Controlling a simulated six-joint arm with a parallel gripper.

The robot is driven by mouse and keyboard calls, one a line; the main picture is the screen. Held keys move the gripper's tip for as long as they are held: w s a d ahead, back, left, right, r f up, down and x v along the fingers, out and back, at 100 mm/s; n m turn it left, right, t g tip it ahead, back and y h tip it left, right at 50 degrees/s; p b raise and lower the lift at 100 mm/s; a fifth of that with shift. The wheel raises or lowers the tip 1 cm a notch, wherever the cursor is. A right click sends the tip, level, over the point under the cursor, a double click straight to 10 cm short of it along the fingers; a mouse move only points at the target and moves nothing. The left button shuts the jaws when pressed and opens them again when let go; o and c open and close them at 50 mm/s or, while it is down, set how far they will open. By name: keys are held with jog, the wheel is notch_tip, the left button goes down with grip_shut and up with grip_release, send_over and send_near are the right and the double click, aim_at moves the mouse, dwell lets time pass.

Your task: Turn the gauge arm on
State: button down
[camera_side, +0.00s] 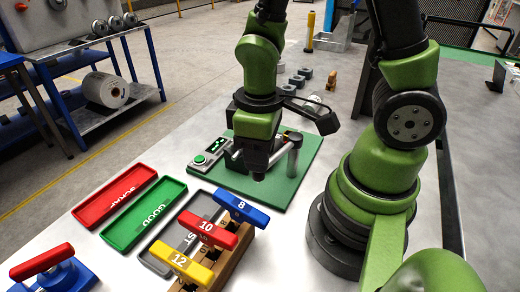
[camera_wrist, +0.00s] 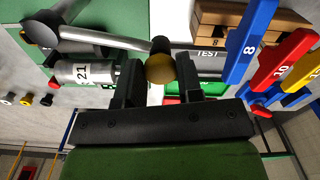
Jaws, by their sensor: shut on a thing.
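The gauge arm is a grey rod (camera_wrist: 105,38) in the wrist view, running from a dark pivot cap at the left to a dark end. A brass-coloured round knob (camera_wrist: 160,69) sits by that dark end, between my jaws. In the side view the gauge arm (camera_side: 280,156) reaches from the top of a grey post (camera_side: 292,165) on the green plate (camera_side: 300,180) towards my gripper (camera_side: 258,174). My gripper (camera_wrist: 160,84) is shut on the knob, low over the plate. The knob is hidden in the side view.
A green button (camera_side: 200,160) and small display are left of my gripper. A red tray (camera_side: 115,194), green tray (camera_side: 143,213) and grey TEST tray (camera_side: 160,265) lie nearby. Numbered blue, red and yellow handles (camera_side: 205,230) stand in front. A cylinder marked 21 (camera_wrist: 88,73) is close to my jaws.

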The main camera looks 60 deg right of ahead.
jog(key=w+d+m, duration=0.3)
jog(key=m, duration=0.1)
jog(key=w+d+m, duration=0.3)
jog(key=m, duration=0.2)
jog(key=w+d+m, duration=0.3)
jog(key=m, duration=0.1)
jog(key=shift+w+d, duration=0.1)
jog(key=shift+w, duration=0.15)
jog(key=d+m, duration=0.2)
jog(key=shift+w+d+m, duration=0.15)
jog(key=shift+m, duration=0.15)
jog(key=shift+d+m, duration=1)
jog(key=shift+m, duration=0.1)
jog(key=shift+d, duration=0.1)
jog(key=c, duration=0.8)
grip_release()
